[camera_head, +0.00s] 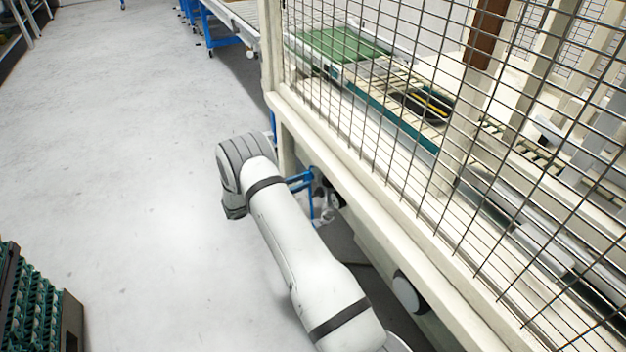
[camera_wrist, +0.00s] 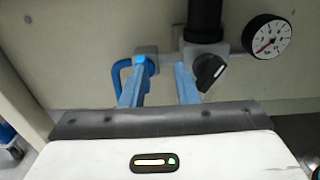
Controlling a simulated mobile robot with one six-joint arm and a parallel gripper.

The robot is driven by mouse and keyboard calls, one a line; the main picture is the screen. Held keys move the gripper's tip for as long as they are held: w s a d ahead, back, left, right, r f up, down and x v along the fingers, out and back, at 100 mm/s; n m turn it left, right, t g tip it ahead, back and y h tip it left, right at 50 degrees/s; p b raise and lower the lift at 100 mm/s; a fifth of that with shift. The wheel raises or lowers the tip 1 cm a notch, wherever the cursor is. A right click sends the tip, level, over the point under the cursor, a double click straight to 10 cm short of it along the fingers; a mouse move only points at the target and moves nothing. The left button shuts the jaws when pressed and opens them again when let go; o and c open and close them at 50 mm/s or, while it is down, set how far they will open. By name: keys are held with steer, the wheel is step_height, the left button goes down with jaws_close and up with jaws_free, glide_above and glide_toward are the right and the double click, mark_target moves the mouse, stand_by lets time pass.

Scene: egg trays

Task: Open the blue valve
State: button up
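The blue valve handle (camera_wrist: 121,73) shows in the wrist view as a bent blue lever on a small fitting at the left end of a pipe on a beige panel. My gripper (camera_wrist: 158,76) has two blue fingers standing apart, with nothing seen clamped between them. The left finger overlaps the handle and its fitting in the picture; I cannot tell whether they touch. The right finger is in front of the pipe, beside a dark knob. In the head view my white arm reaches down beside the machine; blue parts show past my wrist, and I cannot tell which belong to the valve.
A dark knob (camera_wrist: 208,72) with a white mark sits right of my fingers, below a black vertical pipe (camera_wrist: 205,22). A pressure gauge (camera_wrist: 267,37) is farther right. A mesh-fenced machine frame (camera_head: 400,236) borders my arm; open floor (camera_head: 140,180) lies left.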

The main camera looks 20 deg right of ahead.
steer(key=a+b, duration=0.1)
steer(key=a, duration=0.7)
steer(key=shift+s+a, duration=0.25)
steer(key=shift+a, duration=0.05)
stand_by(0.5)
steer(key=shift+f+b, duration=0.1)
steer(key=shift+b, duration=0.2)
